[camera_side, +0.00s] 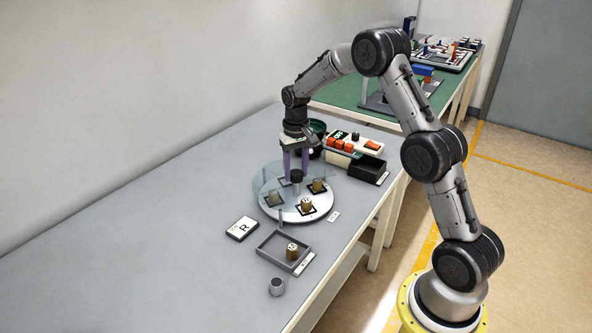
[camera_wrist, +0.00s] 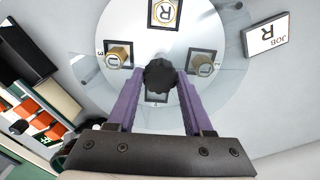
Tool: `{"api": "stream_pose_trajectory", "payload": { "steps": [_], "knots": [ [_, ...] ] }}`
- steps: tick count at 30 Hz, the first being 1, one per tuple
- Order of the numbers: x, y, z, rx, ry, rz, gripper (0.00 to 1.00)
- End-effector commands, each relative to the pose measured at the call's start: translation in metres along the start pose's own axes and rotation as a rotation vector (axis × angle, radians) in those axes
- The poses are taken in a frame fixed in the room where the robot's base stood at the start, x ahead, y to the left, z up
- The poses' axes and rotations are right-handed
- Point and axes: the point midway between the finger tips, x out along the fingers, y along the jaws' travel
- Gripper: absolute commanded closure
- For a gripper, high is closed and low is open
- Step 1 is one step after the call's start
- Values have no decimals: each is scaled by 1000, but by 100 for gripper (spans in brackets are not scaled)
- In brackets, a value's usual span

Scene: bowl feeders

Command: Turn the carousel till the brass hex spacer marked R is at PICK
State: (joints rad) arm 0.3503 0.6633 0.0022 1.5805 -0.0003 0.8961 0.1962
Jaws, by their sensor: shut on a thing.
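The white round carousel (camera_side: 297,216) stands on the grey bench, with a black knob (camera_side: 296,175) at its centre. My gripper (camera_side: 297,172) points down with its purple fingers shut on the knob (camera_wrist: 160,75). The brass hex spacer marked R (camera_wrist: 164,14) sits in a dark square nest at the top of the wrist view; it appears to be the front spacer (camera_side: 307,206) in the side view. Other brass spacers sit in nests at left (camera_wrist: 118,57) and right (camera_wrist: 203,65). A nest behind the knob is partly hidden. I cannot read a PICK mark.
A clear cover (camera_side: 262,177) stands over part of the carousel. A grey tray (camera_side: 268,248) holding a spacer (camera_side: 291,251), a card marked R (camera_side: 242,228) and a grey cup (camera_side: 276,286) lie in front.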

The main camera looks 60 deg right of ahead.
Motion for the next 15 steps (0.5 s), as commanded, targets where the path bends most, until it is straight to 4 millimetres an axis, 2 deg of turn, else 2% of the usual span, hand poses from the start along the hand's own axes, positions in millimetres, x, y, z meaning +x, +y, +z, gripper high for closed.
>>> {"api": "stream_pose_trajectory", "payload": {
  "steps": [15],
  "knots": [
    [-1, 0, 0, -81, 2, -1, 100]
  ]
}}
